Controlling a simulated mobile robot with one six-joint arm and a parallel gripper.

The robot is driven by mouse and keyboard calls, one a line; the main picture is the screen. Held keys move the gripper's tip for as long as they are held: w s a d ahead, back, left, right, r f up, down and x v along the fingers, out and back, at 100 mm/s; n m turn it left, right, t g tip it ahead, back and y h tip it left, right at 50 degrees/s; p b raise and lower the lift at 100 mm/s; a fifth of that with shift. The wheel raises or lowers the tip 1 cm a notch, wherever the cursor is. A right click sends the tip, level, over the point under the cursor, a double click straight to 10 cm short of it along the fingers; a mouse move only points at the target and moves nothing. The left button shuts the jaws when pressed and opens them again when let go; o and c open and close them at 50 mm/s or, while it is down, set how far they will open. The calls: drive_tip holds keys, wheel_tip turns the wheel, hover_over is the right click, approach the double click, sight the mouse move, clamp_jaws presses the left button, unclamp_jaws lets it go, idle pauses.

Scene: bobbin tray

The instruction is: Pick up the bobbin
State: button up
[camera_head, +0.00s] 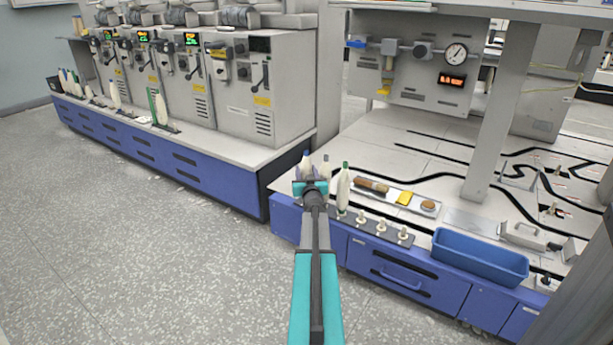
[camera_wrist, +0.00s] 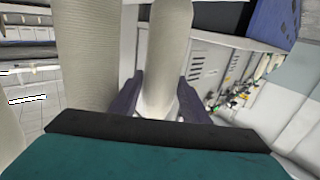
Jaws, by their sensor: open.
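Several pale, yarn-wound bobbins stand at the left end of the near bench: a blue-tipped bobbin (camera_head: 306,165), a pale bobbin (camera_head: 325,168) and a green-tipped bobbin (camera_head: 343,188). My gripper (camera_head: 311,184) is at this group, in front of the two rear bobbins. In the wrist view my gripper (camera_wrist: 161,88) is open, with a dark finger on either side of a ribbed cream bobbin (camera_wrist: 168,50). A second ribbed bobbin (camera_wrist: 88,60) stands close outside the left finger. I cannot tell whether the fingers touch the bobbin; its lower end is partly hidden by the gripper body.
A row of empty pegs (camera_head: 382,225) runs along the bench front. A tray (camera_head: 421,203) with small brown and yellow items lies behind it, and a blue bin (camera_head: 480,256) is to the right. A grey post (camera_head: 497,120) rises from the bench. The floor (camera_head: 150,250) at left is clear.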

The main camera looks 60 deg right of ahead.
drive_tip(key=c, duration=0.8)
drive_tip(key=shift+r+p, duration=3.2)
drive_tip(key=shift+r, duration=1.85)
drive_tip(key=shift+a, duration=0.1)
